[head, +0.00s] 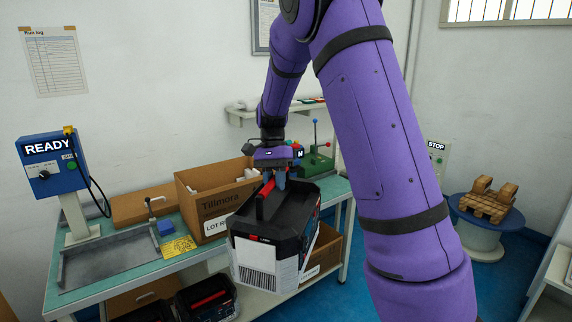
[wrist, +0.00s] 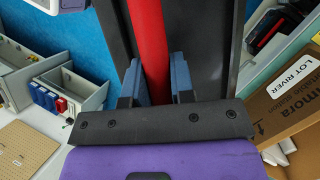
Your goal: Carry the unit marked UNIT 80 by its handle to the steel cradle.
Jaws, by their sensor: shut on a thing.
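My gripper (head: 273,178) is shut on the red handle (head: 265,188) of a black and light-grey boxy unit (head: 268,240). The unit hangs tilted in front of the bench's right part. In the wrist view the blue finger pads of my gripper (wrist: 156,82) sit on both sides of the red handle (wrist: 151,40). I cannot read a UNIT 80 mark on the unit. A shallow grey metal tray (head: 122,262), which looks like the steel cradle, lies empty on the bench at the left, with a lever clamp (head: 151,208) behind its right end.
A blue READY box (head: 48,165) stands behind the tray. A cardboard carton (head: 200,205), yellow card (head: 178,246) and blue block (head: 166,227) lie between tray and unit. Other units (head: 207,300) sit on the lower shelf. A wooden cradle (head: 488,200) rests on a round stand at right.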

